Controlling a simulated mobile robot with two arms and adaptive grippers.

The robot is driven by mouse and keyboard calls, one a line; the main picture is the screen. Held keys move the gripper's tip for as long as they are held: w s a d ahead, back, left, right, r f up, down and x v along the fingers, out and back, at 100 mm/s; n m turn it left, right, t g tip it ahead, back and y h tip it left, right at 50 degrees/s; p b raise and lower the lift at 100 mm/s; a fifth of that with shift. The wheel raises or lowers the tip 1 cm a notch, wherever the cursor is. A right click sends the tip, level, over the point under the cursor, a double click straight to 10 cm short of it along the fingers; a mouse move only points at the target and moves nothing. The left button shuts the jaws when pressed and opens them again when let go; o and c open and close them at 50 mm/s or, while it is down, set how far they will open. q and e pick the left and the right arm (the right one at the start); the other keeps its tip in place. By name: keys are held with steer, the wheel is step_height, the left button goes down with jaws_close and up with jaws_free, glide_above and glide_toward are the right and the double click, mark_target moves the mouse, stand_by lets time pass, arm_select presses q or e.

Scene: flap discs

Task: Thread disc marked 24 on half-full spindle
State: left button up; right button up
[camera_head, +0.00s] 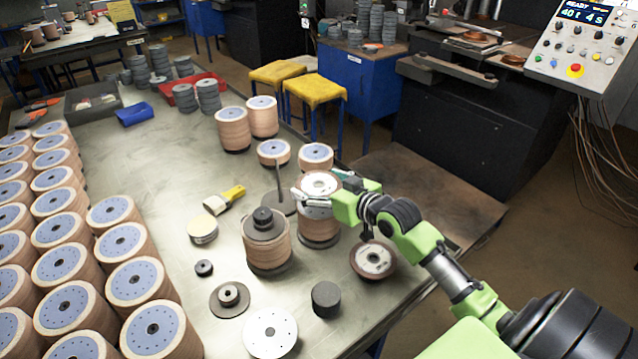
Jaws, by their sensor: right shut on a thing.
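My right gripper (319,190) reaches in from the right and is shut on a brown disc with a pale label (321,183). The held disc is directly over or at the top of a brown disc stack (319,228); I cannot tell whether they touch. The stack's spindle is hidden, and the disc's number is too small to read. A bare spindle rod (278,174) on a round dark base (281,204) stands just left. Another brown disc with a pale label (373,260) lies near the right table edge, below my wrist. My left gripper is not in view.
A brown stack with a dark cap (265,245) stands in front left. A black cylinder (326,299), a flanged piece (229,298) and a perforated pale disc (271,333) lie nearer. Many blue-topped stacks (129,281) fill the left. The table's middle left is clear.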

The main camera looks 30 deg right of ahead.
steer(key=shift+f+b, duration=0.35)
steer(key=shift+f, duration=0.6)
steer(key=shift+f+b, duration=0.85)
steer(key=shift+f, duration=0.9)
steer(key=o, duration=1.3)
steer(key=shift+c, duration=0.2)
steer(key=shift+s, duration=0.15)
steer(key=v, duration=1.1)
steer(key=shift+s+r, duration=0.15)
steer(key=shift+s, duration=0.2)
